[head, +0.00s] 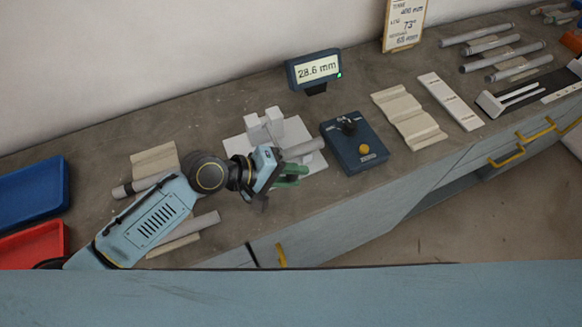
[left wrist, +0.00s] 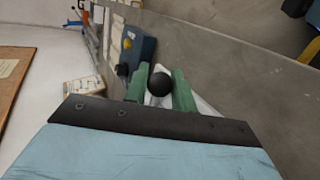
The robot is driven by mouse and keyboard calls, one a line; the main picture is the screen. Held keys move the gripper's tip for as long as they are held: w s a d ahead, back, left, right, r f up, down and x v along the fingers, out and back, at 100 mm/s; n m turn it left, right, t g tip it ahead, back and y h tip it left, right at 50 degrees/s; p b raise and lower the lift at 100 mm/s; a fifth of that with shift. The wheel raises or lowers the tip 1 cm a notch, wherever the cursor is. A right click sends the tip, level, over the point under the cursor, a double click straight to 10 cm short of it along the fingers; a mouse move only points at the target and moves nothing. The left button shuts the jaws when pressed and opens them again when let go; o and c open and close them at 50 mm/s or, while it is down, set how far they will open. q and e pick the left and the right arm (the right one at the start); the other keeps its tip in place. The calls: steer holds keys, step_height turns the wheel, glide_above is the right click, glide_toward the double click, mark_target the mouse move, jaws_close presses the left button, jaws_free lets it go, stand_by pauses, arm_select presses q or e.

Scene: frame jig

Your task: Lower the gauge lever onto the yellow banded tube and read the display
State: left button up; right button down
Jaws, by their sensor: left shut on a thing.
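My left gripper (head: 291,174) has green fingers and is at the front of the gauge stand. In the left wrist view the gripper (left wrist: 161,92) is shut on a black ball knob (left wrist: 160,83), which looks like the end of the gauge lever. The lever arm is mostly hidden. The gauge has white blocks (head: 265,124) on a white plate (head: 234,126). A grey tube (head: 301,149) shows beside my gripper, and I see no yellow band on it. Whether the lever touches it is hidden. The display (head: 315,70) reads 28.6 mm with a green light. My right gripper is out of view.
A dark blue box (head: 340,155) with a black knob and yellow button stands right of the gauge. Grey tubes (head: 198,227) lie on cream holders near my arm. Blue (head: 30,190) and red (head: 32,245) trays stand at left. More holders and tubes lie to the right.

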arm_select(q)
steer(key=shift+o, duration=1.2)
steer(key=shift+s+a+f, duration=0.1)
steer(key=shift+f, duration=0.4)
steer(key=shift+s+a+f, duration=0.1)
steer(key=shift+f, duration=0.4)
steer(key=shift+o, duration=1)
steer(key=shift+f, duration=0.2)
steer(key=shift+o, duration=1.3)
steer(key=shift+a, duration=0.1)
steer(key=r+v, duration=0.1)
steer(key=v, duration=1.2)
steer(key=shift+r, duration=0.15)
